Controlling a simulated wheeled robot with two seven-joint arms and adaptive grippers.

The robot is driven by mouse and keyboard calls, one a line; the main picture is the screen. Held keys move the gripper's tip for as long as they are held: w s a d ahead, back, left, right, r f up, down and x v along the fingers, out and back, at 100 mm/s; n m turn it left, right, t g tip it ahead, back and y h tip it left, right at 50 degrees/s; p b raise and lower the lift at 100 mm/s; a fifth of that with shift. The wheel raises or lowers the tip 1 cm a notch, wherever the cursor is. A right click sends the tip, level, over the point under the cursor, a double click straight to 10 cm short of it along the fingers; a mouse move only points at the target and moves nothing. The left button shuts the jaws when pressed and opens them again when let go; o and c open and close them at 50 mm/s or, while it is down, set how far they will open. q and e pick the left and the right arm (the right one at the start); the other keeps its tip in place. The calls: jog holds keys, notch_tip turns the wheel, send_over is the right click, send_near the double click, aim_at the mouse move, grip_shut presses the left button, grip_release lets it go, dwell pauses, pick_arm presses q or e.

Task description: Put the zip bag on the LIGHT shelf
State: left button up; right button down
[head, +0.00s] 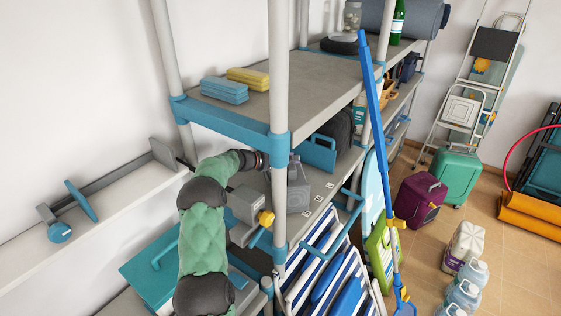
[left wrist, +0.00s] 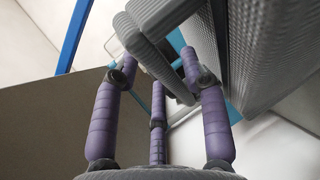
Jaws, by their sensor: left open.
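My left arm comes in from the lower left in the head view. Its gripper (head: 262,160) reaches in at the middle shelf level, partly hidden behind the front post. In the left wrist view my open left gripper (left wrist: 170,75) has its purple fingers spread around a grey textured bag, seemingly the zip bag (left wrist: 250,55), with a looped grey handle (left wrist: 150,50) between them. I cannot tell whether they touch. A dark bag (head: 338,130) stands on the middle shelf (head: 318,180) in the head view. Small white labels mark that shelf's edge; their text is unreadable. My right gripper is not in view.
The upper shelf (head: 255,107) holds blue and yellow cloths. A grey post (head: 279,70) and a blue-handled pole (head: 371,85) stand in front of the shelving. Striped folded chairs (head: 325,265) lean below. Suitcases and bottles stand on the floor at the right.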

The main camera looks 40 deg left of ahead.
pick_arm(q)
jog(key=shift+w+d+f, duration=0.2)
jog(key=shift+w, duration=0.3)
